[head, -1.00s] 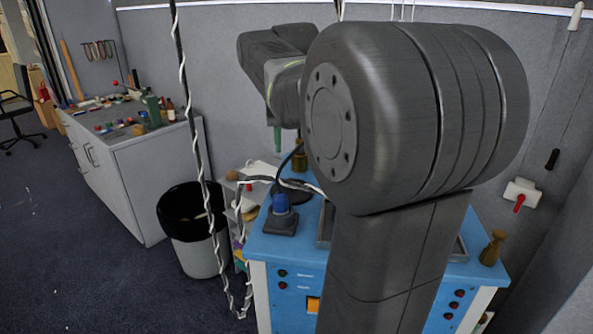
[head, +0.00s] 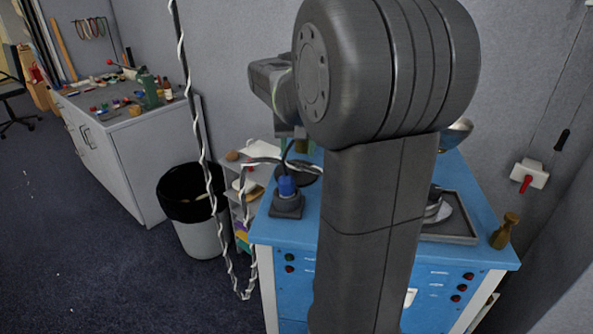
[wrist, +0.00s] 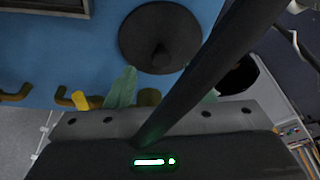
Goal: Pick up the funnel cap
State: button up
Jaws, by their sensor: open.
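A dark round disc with a short central knob (wrist: 140,35), which may be the funnel cap, lies on the blue table top in the wrist view. In the head view it is the dark disc (head: 311,172) behind the blue-topped device. My gripper (wrist: 167,92) is open, with pale green fingers below the disc in the wrist view and apart from it. A brown knob-like object (wrist: 149,97) shows between the fingers; I cannot tell whether they touch it. In the head view my arm hides most of the gripper and part of the table.
A blue-topped device (head: 287,190) stands at the table's left front. A grey tray (head: 460,238) with a silver object (head: 437,210) sits right of my arm. A wooden figure (head: 505,231) stands at the right corner.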

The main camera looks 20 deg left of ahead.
aim_at(296, 161)
jog(key=x, duration=0.3)
jog(key=shift+a+f, duration=0.1)
jog(key=shift+f, duration=0.15)
grip_shut()
